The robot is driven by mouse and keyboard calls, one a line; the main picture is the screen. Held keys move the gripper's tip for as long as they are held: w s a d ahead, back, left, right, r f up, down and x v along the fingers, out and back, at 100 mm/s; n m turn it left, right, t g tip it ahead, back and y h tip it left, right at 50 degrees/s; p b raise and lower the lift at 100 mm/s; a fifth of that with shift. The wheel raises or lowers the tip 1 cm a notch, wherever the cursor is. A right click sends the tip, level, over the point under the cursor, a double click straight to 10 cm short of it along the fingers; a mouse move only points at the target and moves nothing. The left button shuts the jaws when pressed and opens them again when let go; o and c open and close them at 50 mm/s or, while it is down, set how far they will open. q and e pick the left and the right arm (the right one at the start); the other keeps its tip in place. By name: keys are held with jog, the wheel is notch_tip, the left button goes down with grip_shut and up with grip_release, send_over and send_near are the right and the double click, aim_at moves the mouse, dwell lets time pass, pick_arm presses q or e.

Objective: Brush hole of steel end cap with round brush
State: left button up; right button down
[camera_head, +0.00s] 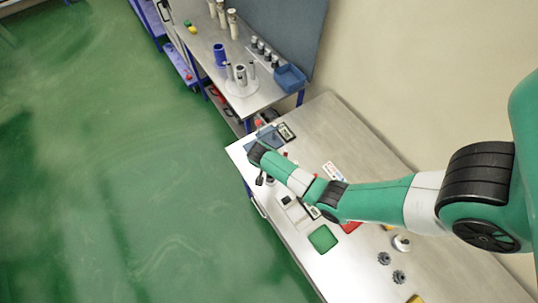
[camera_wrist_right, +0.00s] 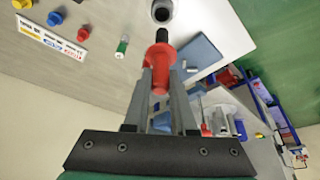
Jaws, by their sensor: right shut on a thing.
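My right gripper (camera_wrist_right: 160,78) is shut on a red-handled tool with a dark tip, apparently the round brush (camera_wrist_right: 159,62). The brush points away from my wrist, towards the top of the right wrist view. Just beyond its tip is a grey metal ring with a dark hole, likely the steel end cap (camera_wrist_right: 161,12). Tip and ring look close and lined up; I cannot tell whether they touch. In the head view my right gripper (camera_head: 264,179) is small at the workbench's left edge, and the brush and cap cannot be made out. My left gripper is not in view.
The metal workbench (camera_head: 445,278) holds a green tray (camera_head: 322,239) and dark gears (camera_head: 384,258). The right wrist view shows coloured knobs (camera_wrist_right: 84,34), a labelled white strip (camera_wrist_right: 52,38) and a green-ended cylinder (camera_wrist_right: 122,46). A second bench (camera_head: 196,45) with a blue bin (camera_head: 290,78) stands behind.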

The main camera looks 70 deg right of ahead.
jog(key=shift+w+r+p, duration=0.2)
jog(key=shift+r+p, duration=0.15)
jog(key=shift+r, duration=0.2)
jog(key=shift+s+a+f, duration=0.15)
jog(key=shift+s, duration=0.2)
jog(key=shift+f+b, duration=0.6)
jog(key=shift+f, duration=0.35)
notch_tip(320, 180, down, 3)
jog(key=b, duration=0.3)
jog(key=shift+r, duration=0.2)
jog(key=shift+f, duration=0.45)
jog(key=shift+p, duration=0.75)
jog(key=shift+f, duration=0.6)
jog(key=shift+f+b, duration=0.1)
jog(key=shift+b, duration=0.25)
